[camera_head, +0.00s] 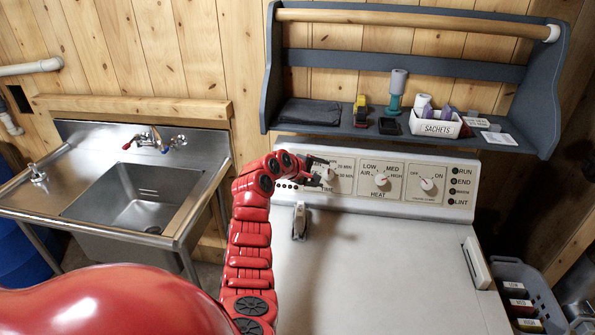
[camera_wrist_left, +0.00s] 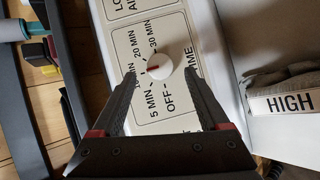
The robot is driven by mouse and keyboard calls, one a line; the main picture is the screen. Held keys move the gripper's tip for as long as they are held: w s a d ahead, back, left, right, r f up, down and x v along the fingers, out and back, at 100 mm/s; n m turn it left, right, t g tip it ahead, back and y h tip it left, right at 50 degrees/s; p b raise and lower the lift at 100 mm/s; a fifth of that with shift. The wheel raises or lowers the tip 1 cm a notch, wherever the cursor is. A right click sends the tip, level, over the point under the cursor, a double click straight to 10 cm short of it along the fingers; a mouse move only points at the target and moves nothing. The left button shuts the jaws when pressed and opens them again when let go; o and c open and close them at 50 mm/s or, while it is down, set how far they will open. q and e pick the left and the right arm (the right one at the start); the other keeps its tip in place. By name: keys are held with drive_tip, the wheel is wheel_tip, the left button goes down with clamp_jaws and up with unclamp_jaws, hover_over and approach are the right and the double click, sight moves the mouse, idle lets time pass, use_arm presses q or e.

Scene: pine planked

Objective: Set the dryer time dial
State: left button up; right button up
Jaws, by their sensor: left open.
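The white round time dial (camera_wrist_left: 160,66) sits on a pale panel marked OFF, 5 MIN, 10 MIN, 20 MIN and 30 MIN in the left wrist view. A small red mark shows on its face; the exact setting is hard to tell. In the head view the time dial (camera_head: 328,174) is partly hidden by my gripper, at the left of the dryer's control panel (camera_head: 350,190). My left gripper (camera_head: 317,170) is open, its fingers pointing at the panel. In the wrist view its fingertips (camera_wrist_left: 160,75) lie either side of the dial, with visible gaps. My right gripper is not in view.
A heat dial (camera_head: 381,179) and an on/off dial (camera_head: 427,184) sit to the right. A grey shelf (camera_head: 350,131) with a sachets box (camera_head: 435,126) hangs above. A small clip-like item (camera_head: 299,222) is on the dryer top (camera_head: 390,275). A sink (camera_head: 130,200) stands left.

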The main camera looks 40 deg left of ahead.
use_arm(q)
drive_tip(key=d+b+v, duration=0.1)
drive_tip(key=b+v, duration=0.3)
drive_tip(key=v, duration=1)
drive_tip(key=shift+s+a+r, duration=0.25)
drive_tip(key=shift+a, duration=0.2)
